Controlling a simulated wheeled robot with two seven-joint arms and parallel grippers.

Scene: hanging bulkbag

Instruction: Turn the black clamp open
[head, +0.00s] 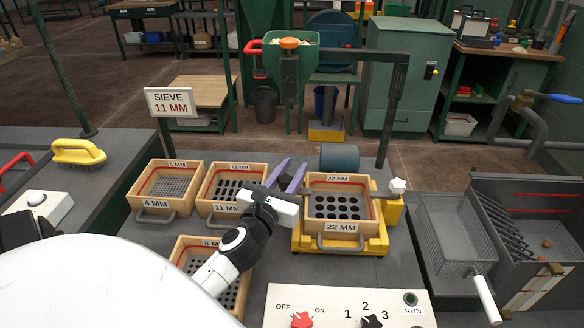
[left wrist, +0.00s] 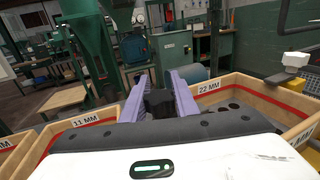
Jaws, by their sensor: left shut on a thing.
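My left gripper (head: 290,172) reaches over the bench to the left side of the 22 MM sieve box (head: 371,210). Its two purple fingers are shut on a small black piece, the black clamp (head: 284,182). In the left wrist view the clamp (left wrist: 158,103) sits between the purple fingers (left wrist: 157,82). The clamp's lower part and mounting are hidden by my wrist, so its turn angle cannot be told. The 22 MM sieve box rests on a yellow frame (head: 313,245) beside the clamp. My right gripper is not in view.
Sieve boxes marked 4 MM (head: 195,180) and 11 MM (head: 207,190) stand left of my gripper; an 8 MM box (head: 180,262) lies under my forearm. A white knob (head: 397,186) rises at the yellow frame's right. A control panel (head: 340,292) is in front.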

